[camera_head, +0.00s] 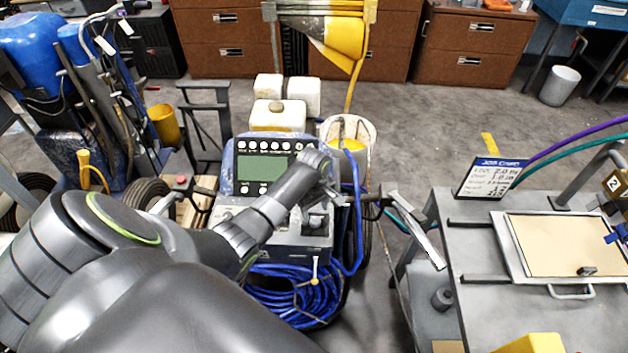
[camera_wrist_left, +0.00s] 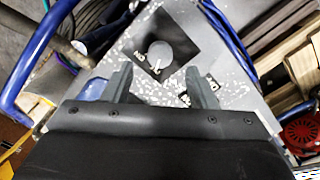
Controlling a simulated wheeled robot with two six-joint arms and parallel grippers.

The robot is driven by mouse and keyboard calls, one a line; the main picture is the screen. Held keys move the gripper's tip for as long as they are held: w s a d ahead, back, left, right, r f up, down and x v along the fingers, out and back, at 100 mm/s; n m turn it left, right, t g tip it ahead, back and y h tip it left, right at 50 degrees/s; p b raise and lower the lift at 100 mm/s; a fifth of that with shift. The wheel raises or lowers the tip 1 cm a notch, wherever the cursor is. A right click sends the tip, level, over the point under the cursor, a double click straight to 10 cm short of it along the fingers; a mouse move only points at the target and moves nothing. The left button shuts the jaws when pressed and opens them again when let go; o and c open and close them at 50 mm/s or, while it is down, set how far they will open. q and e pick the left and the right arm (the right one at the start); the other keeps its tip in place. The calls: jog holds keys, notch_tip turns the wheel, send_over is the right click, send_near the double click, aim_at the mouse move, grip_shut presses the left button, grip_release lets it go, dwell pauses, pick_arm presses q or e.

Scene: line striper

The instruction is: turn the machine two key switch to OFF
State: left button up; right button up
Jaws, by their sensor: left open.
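The key switch is a round grey knob (camera_wrist_left: 159,53) on a black square plate (camera_wrist_left: 183,31), with small white lettering beside it, on a speckled grey panel. In the head view a dark switch block (camera_head: 317,222) sits at the right of the middle machine's console (camera_head: 262,165). I see no machine number on this console. My left gripper (camera_wrist_left: 157,76) is open, its two fingers apart on either side below the knob, not closed on it. In the head view the left gripper (camera_head: 326,190) is over the console's right part. My right gripper is not in view.
A blue hose coil (camera_head: 298,297) hangs below the console. A white bucket (camera_head: 349,130) stands behind it. A blue machine (camera_head: 40,60) is at the left. A grey bench (camera_head: 480,265) with a sign (camera_head: 490,178) and a yellow "2" tag (camera_head: 613,183) is at the right. Open floor lies behind.

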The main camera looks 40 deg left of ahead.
aim_at(314, 221)
pick_arm(q)
notch_tip(314, 221, up, 12)
jog(key=shift+s+r+b, duration=0.15)
jog(key=shift+r+b, duration=0.1)
jog(key=shift+b, duration=0.15)
jog(key=shift+a, duration=0.1)
dwell(0.3)
jog(key=s+d+f+m, duration=0.1)
jog(key=s+f+m, duration=0.35)
jog(key=s, duration=0.35)
jog(key=s+d+r+m+t+y, duration=0.15)
jog(key=s+m, duration=0.35)
jog(key=s, duration=0.6)
jog(key=s+r+m+t+y, duration=0.15)
jog(key=s+m, duration=0.25)
jog(key=s, duration=0.6)
notch_tip(314, 221, down, 30)
jog(key=a+g+h+b, duration=0.1)
jog(key=b, duration=0.3)
jog(key=s+d+f+g+b, duration=0.1)
jog(key=s+f+b, duration=0.2)
jog(key=s+f, duration=1.2)
notch_tip(314, 221, down, 4)
jog(key=shift+s+r+h, duration=0.25)
jog(key=shift+s+h, duration=0.1)
jog(key=shift+h, duration=0.05)
